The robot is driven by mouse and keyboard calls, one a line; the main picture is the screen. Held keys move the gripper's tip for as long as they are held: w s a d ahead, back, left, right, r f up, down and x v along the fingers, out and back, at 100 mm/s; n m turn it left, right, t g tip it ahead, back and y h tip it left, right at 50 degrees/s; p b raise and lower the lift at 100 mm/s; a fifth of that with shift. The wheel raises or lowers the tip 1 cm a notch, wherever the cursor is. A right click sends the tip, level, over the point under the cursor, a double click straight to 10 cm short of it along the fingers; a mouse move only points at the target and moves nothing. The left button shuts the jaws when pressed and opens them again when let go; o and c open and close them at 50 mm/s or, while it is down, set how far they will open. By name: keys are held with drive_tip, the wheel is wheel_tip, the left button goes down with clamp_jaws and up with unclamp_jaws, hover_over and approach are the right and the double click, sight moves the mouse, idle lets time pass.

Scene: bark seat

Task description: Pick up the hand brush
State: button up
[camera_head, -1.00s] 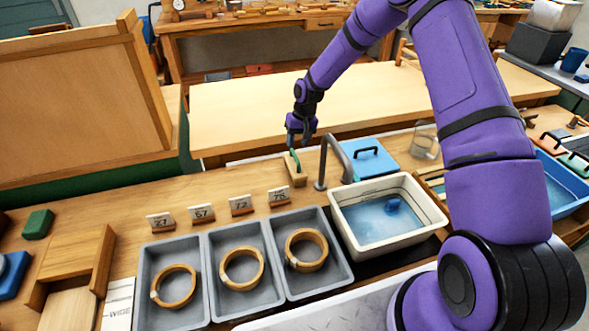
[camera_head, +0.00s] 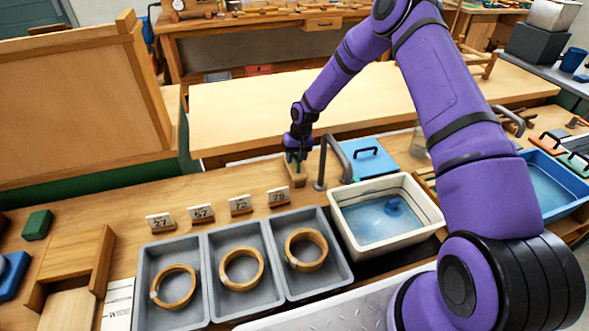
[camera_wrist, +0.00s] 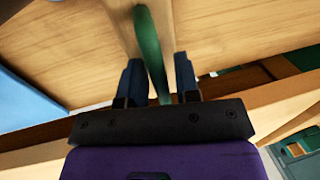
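The hand brush (camera_head: 296,178) stands on the bench behind the grey trays, left of the tap. Its wooden block shows below my gripper; its green handle points up. My gripper (camera_head: 297,157) is right over it, pointing down. In the wrist view, the green handle (camera_wrist: 150,50) lies between the two dark fingers of my gripper (camera_wrist: 160,75). Gaps show on both sides of the handle, so the fingers are open around it. The lower part of the brush is partly out of the wrist view.
A grey tap (camera_head: 334,160) stands close to the right of the brush. Number cards (camera_head: 240,206) and grey trays holding rings (camera_head: 210,303) are in front. A long pale table (camera_head: 250,110) is behind.

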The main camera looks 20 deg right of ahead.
clamp_jaws()
wheel_tip(320, 180, up, 10)
drive_tip(key=shift+r, duration=0.1)
drive_tip(key=shift+c, duration=1.6)
unclamp_jaws()
clamp_jaws()
drive_tip(key=shift+a, duration=0.1)
